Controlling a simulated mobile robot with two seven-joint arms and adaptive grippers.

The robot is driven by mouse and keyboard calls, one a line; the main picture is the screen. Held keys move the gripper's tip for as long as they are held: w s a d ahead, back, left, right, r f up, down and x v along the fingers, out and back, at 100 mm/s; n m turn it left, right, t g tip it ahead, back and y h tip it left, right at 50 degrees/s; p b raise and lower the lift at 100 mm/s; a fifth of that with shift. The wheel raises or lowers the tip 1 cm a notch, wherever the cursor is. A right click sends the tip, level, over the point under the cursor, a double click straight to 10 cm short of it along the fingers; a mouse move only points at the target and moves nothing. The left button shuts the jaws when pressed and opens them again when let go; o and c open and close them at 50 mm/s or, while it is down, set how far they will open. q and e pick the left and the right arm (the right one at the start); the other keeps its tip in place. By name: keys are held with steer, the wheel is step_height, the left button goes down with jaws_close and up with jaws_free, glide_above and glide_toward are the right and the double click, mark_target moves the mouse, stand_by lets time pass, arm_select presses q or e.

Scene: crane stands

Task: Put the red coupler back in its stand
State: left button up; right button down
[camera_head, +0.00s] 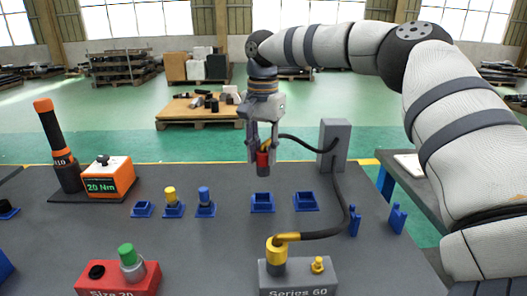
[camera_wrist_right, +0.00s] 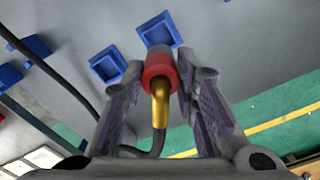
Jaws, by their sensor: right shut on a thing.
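My right gripper (camera_head: 262,150) is shut on the red coupler (camera_head: 263,162) and holds it upright in the air above the table. In the right wrist view the coupler (camera_wrist_right: 160,68) sits between both fingers, its brass elbow leading to a dark hose. A blue square stand (camera_head: 262,203) is on the table below the coupler, apart from it. A second blue stand (camera_head: 306,202) is just to its right. Both look empty. Which one belongs to the red coupler cannot be told. My left gripper is not in view.
A grey post (camera_head: 335,146) carries the hoses. One hose runs to a yellow coupler (camera_head: 276,250) on the grey Series 60 block (camera_head: 318,280). Small blue holders (camera_head: 205,210), an orange 20 Nm box (camera_head: 107,180) and a red block (camera_head: 145,278) stand left.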

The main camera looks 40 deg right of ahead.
mark_target(262, 165)
steer(key=shift+s+a, duration=0.15)
steer(key=shift+a, duration=0.1)
steer(key=shift+f, duration=2.85)
steer(key=shift+f+b, duration=0.35)
steer(key=shift+f, duration=1.2)
steer(key=c, duration=1.2)
jaws_free()
steer(key=shift+r, duration=0.1)
steer(key=shift+r+p, duration=0.45)
steer(key=shift+r, duration=2.05)
step_height(262, 165, up, 12)
